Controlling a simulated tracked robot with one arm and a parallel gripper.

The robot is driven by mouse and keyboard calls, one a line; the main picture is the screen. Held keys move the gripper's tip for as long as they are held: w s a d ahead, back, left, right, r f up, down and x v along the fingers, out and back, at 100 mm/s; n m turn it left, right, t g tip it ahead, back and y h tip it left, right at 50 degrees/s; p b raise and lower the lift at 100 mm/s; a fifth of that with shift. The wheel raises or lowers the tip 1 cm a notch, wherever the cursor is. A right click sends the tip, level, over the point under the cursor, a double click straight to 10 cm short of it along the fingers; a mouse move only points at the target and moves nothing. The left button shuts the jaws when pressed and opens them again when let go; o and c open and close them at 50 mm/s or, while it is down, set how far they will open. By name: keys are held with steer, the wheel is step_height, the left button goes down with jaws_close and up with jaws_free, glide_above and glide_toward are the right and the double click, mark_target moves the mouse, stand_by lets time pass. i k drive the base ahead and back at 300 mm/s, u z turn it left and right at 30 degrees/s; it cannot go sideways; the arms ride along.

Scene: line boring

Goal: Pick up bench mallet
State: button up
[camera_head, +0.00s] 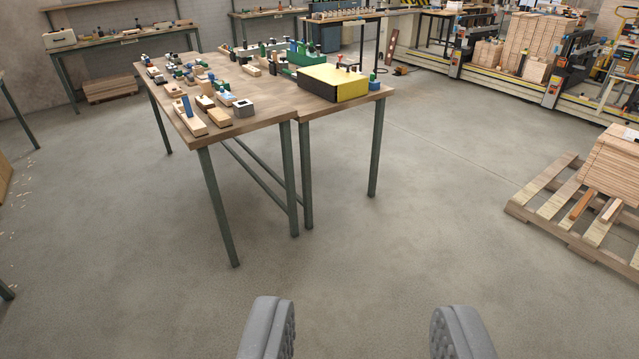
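I cannot make out the bench mallet for certain among the small items in view. A wooden workbench (262,115) with dark green legs stands ahead. Many small wooden and coloured tools lie on it, including a wooden block with a blue part (187,115) near its front left corner and a small grey block (243,108). They are too small to name surely. My gripper (364,332) is at the bottom edge, with its two grey fingers wide apart and only bare floor between them. It is well short of the bench and touches nothing.
A yellow and black box (333,83) sits at the bench's right end. A wooden pallet (550,205) with stacked boards (615,165) is at the right. More benches (120,40) and a low machine line (480,75) stand behind. The concrete floor (400,240) ahead is clear.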

mark_target(206, 86)
steer(key=z, duration=0.1)
steer(key=i, duration=1.75)
steer(key=u, duration=0.45)
steer(key=i, duration=1.45)
steer(key=u, duration=0.8)
steer(key=i, duration=0.55)
steer(key=u, duration=0.2)
